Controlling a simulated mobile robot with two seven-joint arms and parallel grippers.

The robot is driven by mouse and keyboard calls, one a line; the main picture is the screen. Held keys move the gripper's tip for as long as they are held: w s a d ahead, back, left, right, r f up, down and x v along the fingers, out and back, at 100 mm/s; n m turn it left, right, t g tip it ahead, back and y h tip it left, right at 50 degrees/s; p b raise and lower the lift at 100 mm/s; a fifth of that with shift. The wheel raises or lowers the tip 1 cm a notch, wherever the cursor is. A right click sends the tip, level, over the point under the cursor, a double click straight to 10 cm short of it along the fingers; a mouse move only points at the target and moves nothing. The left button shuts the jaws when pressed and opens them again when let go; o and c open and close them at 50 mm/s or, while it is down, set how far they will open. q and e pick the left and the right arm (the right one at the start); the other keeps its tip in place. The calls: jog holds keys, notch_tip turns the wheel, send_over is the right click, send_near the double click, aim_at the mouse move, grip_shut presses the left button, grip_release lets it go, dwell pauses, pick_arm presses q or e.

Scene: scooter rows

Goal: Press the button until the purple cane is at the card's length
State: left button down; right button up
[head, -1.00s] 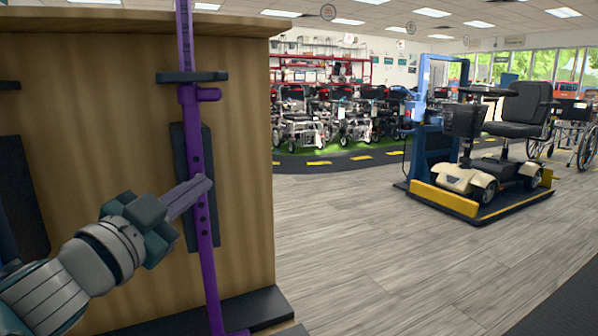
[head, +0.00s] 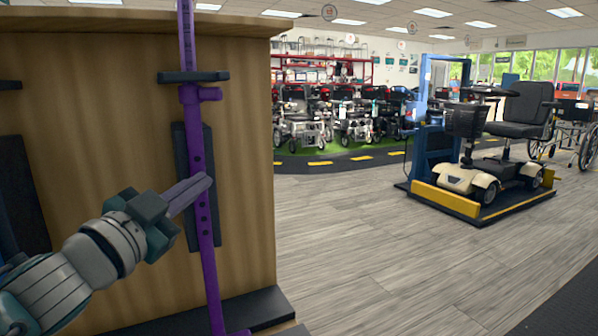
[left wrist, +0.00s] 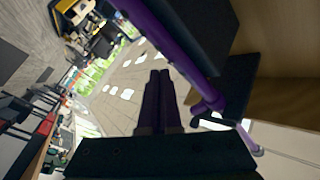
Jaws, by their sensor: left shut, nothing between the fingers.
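The purple cane (head: 207,262) stands upright against the wooden panel, with a row of dark holes along its shaft and a collar with a side knob (head: 208,94) below the upper dark bracket. My left gripper (head: 208,182) is shut and empty. Its fingertips are at the cane's shaft, by the holes; I cannot tell whether they touch it or lie just in front. In the left wrist view the shut fingers (left wrist: 158,85) point up beside the purple cane (left wrist: 170,40). The button under the fingertips cannot be made out, and no card is legible. My right gripper is not in view.
The wooden panel (head: 90,110) has dark brackets (head: 190,77) and a dark base ledge (head: 220,312). A beige scooter (head: 480,175) stands on a low platform with yellow edges to the right. Grey floor between is clear. Scooters and wheelchairs line the back.

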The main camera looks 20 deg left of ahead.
pick_arm(q)
jog(key=shift+w+a, duration=0.3)
jog(key=shift+a, duration=0.05)
dwell(0.8)
jog(key=shift+a+f, duration=0.1)
jog(key=shift+a, duration=0.05)
dwell(0.6)
jog(key=shift+s+d+p, duration=0.35)
jog(key=shift+s+d, duration=0.15)
jog(key=shift+d, duration=0.15)
jog(key=shift+s+d+p, duration=0.8)
jog(key=shift+s+d, duration=0.9)
jog(key=shift+d, duration=0.2)
